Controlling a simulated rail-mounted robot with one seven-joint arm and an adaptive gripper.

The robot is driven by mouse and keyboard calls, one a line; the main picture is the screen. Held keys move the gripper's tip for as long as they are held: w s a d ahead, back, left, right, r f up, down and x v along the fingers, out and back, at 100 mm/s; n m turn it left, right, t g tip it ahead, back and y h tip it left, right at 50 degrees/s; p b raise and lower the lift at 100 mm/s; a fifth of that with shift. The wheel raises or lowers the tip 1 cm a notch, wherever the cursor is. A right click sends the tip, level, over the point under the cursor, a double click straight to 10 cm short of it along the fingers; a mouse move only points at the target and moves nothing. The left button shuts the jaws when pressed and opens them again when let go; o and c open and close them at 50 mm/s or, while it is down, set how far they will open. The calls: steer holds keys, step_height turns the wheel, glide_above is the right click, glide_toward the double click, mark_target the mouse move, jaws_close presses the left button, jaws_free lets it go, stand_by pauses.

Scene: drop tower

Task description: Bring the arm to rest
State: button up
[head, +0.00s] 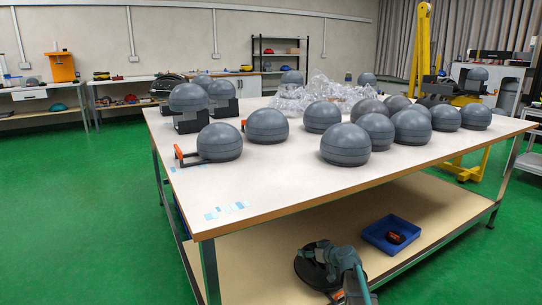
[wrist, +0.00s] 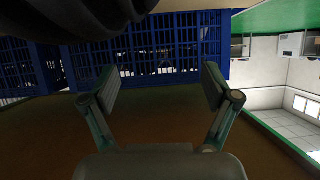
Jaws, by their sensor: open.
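My gripper (wrist: 162,88) shows in the wrist view with its two fingers spread wide apart. It is open, and nothing lies between the fingers. A dark brown surface fills the view behind it, and I cannot tell how far away that is. In the head view a teal and black jointed part, which looks like my arm (head: 345,268), is low at the bottom, in front of the table's lower shelf (head: 270,245). The fingers cannot be made out in the head view.
A large white-topped table (head: 270,185) carries several grey domed objects (head: 345,144) and crumpled clear plastic (head: 318,95). A blue tray (head: 392,250) with a small dark and orange item is on the lower shelf. Blue barred panels (wrist: 160,48) cross the wrist view. Green floor (head: 80,200) is clear at left.

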steer(key=s+a+f+m+g+h+p, duration=0.1)
steer(key=s+f+g+p, duration=0.2)
steer(key=s+p, duration=0.6)
steer(key=s+a+f+m+g+p, duration=0.1)
steer(key=s+a+f+g+p, duration=0.3)
steer(key=s, duration=0.9)
steer(key=s+d+f+m+g+h+p, duration=0.1)
steer(key=s+f+g+p, duration=0.15)
steer(key=s+p, duration=0.7)
steer(key=s+d+r+g+h+p, duration=0.1)
steer(key=s+r+p, duration=0.3)
steer(key=s, duration=0.8)
steer(key=s+d+r+m+g+h+p, duration=0.1)
steer(key=s+r+g+p, duration=0.3)
steer(key=s, duration=0.8)
steer(key=s+d+r+m+g+h+p, duration=0.1)
steer(key=s+d+r+g+h+p, duration=0.1)
steer(key=s+p, duration=0.5)
steer(key=s+d+r+g, duration=0.1)
steer(key=s+r, duration=0.1)
steer(key=s, duration=0.3)
steer(key=shift+s+p, duration=0.35)
steer(key=shift+p, duration=0.05)
